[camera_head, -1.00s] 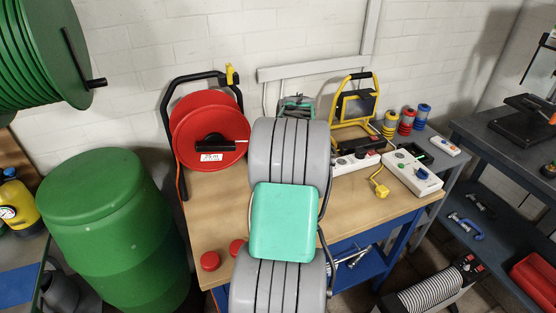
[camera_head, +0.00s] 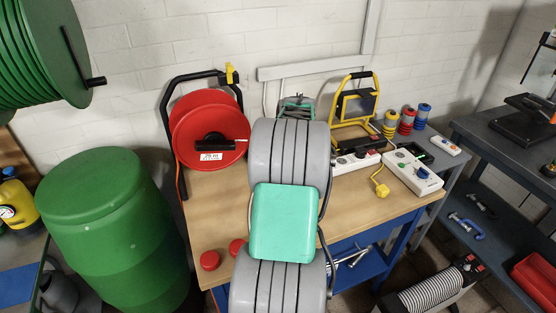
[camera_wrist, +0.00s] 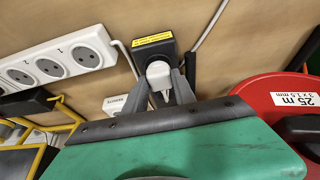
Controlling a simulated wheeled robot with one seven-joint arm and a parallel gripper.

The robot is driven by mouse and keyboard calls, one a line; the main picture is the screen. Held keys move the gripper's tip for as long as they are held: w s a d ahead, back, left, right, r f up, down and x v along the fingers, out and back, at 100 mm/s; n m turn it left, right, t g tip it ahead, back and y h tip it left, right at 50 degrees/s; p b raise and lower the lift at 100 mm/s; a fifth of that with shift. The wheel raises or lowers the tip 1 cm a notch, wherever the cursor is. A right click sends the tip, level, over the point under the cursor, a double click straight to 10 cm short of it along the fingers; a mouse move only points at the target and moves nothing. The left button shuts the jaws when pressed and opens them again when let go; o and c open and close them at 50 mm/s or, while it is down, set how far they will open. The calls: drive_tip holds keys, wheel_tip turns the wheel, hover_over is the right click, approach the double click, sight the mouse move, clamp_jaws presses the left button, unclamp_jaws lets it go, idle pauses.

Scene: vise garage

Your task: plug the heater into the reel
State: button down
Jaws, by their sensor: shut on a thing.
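My gripper (camera_wrist: 164,92) shows in the wrist view, its grey fingers closed around a white plug (camera_wrist: 158,74). The plug is right in front of a black box with a yellow label (camera_wrist: 153,44). I cannot tell whether the plug is in this box. The red reel (camera_head: 207,130) stands at the back left of the bench, with its "25 m" label also showing in the wrist view (camera_wrist: 296,98). A ribbed unit with a black end (camera_head: 430,292), perhaps the heater, stands on the floor at lower right. In the head view my arm hides my gripper and the plug.
A white socket strip (camera_head: 357,162) and a white control box (camera_head: 412,172) lie on the bench's right side. A yellow plug (camera_head: 379,187) lies near the front edge. A yellow work lamp (camera_head: 355,105) stands behind. Two red caps (camera_head: 210,260) lie at front left.

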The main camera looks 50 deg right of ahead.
drive_tip(key=shift+f, duration=0.4)
drive_tip(key=c, duration=0.9)
unclamp_jaws()
drive_tip(key=shift+c, duration=0.2)
drive_tip(key=b+v, duration=0.1)
drive_tip(key=v, duration=0.7)
